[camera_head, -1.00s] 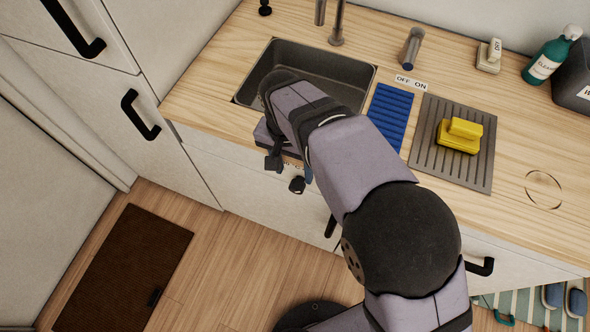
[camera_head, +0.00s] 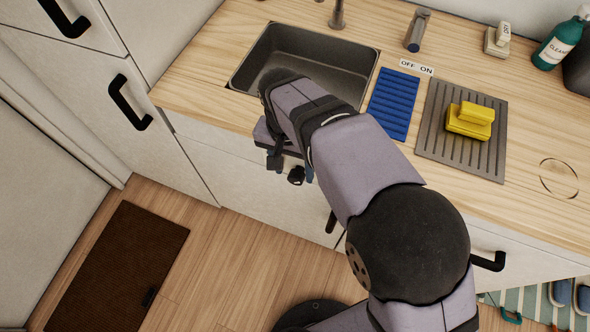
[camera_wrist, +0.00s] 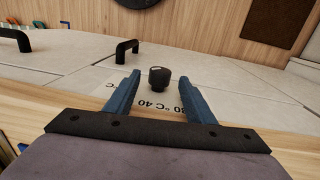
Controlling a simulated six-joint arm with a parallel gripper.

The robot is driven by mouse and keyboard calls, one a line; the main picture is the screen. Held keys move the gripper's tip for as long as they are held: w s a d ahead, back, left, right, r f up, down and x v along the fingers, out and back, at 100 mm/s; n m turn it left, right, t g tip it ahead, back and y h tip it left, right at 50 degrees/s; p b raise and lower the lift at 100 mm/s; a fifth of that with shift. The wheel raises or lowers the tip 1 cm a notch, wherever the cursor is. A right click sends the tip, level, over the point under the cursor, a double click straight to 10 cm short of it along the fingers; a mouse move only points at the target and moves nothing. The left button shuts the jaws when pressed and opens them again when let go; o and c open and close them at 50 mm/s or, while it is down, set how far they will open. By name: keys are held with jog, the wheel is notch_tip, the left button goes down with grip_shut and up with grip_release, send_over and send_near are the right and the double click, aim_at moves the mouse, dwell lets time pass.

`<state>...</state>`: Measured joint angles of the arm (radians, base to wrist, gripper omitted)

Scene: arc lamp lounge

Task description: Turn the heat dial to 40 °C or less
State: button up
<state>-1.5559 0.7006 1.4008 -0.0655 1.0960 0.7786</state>
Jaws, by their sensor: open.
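The heat dial is a small black round knob (camera_wrist: 159,77) on the pale cabinet front. In the wrist view it stands between the tips of my gripper (camera_wrist: 159,75), whose two blue fingers are spread apart with a gap on either side of it. A white label (camera_wrist: 152,98) with "40", "°C" and a partly hidden number lies beside the dial. I cannot tell where the dial points. In the head view my gripper (camera_head: 291,168) hangs in front of the cabinet below the sink, mostly hidden by my arm, with the dial (camera_head: 297,176) near it.
A sink (camera_head: 285,55) is set in the wooden counter, with a blue ribbed mat (camera_head: 395,103) and a grey drying mat (camera_head: 435,145) holding a yellow sponge (camera_head: 470,120) to its right. Black handles (camera_head: 130,102) stick out from the cabinets. A brown doormat (camera_head: 120,265) lies on the floor.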

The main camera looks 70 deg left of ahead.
aim_at(293, 174)
jog(key=shift+w+d+f, duration=0.1)
jog(key=shift+f, duration=1.4)
jog(key=c, duration=1.1)
jog(key=shift+o, duration=0.2)
jog(key=shift+r+p, duration=0.25)
jog(key=shift+p, duration=1)
jog(key=shift+s+a+f+t+h+p, duration=0.1)
jog(key=shift+a+t+h+p, duration=0.05)
jog(key=shift+t+h+p, duration=0.35)
jog(key=shift+s+a+f+t+h+p, duration=0.1)
jog(key=shift+a+t+h+p, duration=0.05)
jog(key=shift+t+h+p, duration=0.3)
jog(key=o, duration=1.1)
jog(key=shift+c, duration=0.2)
